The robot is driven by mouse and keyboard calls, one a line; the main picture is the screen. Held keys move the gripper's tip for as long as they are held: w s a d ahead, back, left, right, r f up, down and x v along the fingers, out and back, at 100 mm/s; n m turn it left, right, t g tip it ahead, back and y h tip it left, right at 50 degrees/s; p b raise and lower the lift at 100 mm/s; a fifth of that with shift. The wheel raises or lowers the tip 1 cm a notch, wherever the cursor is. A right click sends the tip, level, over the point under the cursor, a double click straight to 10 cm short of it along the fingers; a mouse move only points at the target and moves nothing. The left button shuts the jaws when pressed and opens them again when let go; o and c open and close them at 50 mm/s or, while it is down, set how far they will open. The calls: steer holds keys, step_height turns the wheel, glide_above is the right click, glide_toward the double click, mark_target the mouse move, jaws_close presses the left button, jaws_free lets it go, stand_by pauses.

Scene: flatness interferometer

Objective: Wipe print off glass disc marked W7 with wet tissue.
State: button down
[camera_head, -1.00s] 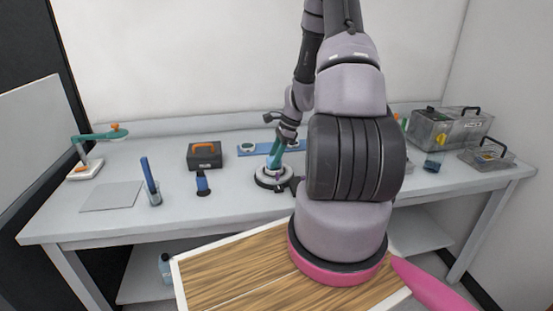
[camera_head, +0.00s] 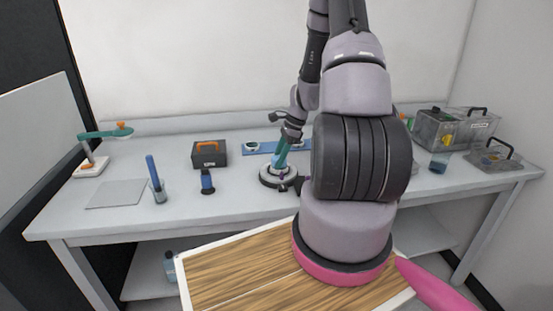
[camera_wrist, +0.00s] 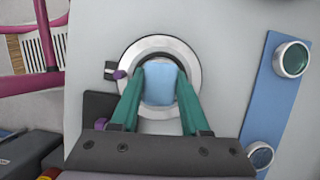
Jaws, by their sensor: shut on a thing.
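A round holder with a pale ring (camera_head: 266,181) stands on the bench, and it also shows in the wrist view (camera_wrist: 190,62). A disc sits inside the ring, mostly hidden; no W7 mark or print can be read. My gripper (camera_head: 278,166) has teal fingers shut on a light blue tissue (camera_wrist: 160,83). The tissue is over the middle of the ring, between the fingertips (camera_wrist: 161,72). Whether it touches the glass I cannot tell.
A blue strip (camera_wrist: 283,100) with round glass pieces (camera_wrist: 292,58) lies beside the holder. A dark box with orange handle (camera_head: 209,153), a blue-black bottle (camera_head: 207,182), a beaker (camera_head: 160,195) and a teal-armed lamp (camera_head: 92,165) stand left. Clear bins (camera_head: 437,130) stand right.

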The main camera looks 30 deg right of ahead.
steer(key=shift+d, duration=0.15)
steer(key=shift+s+d, duration=0.1)
steer(key=shift+d, duration=0.55)
steer(key=shift+a, duration=0.15)
steer(key=shift+w+a, duration=0.2)
steer(key=shift+a, duration=0.55)
steer(key=shift+a, duration=0.6)
steer(key=shift+s+d, duration=0.1)
steer(key=shift+d, duration=0.7)
steer(key=shift+d, duration=0.1)
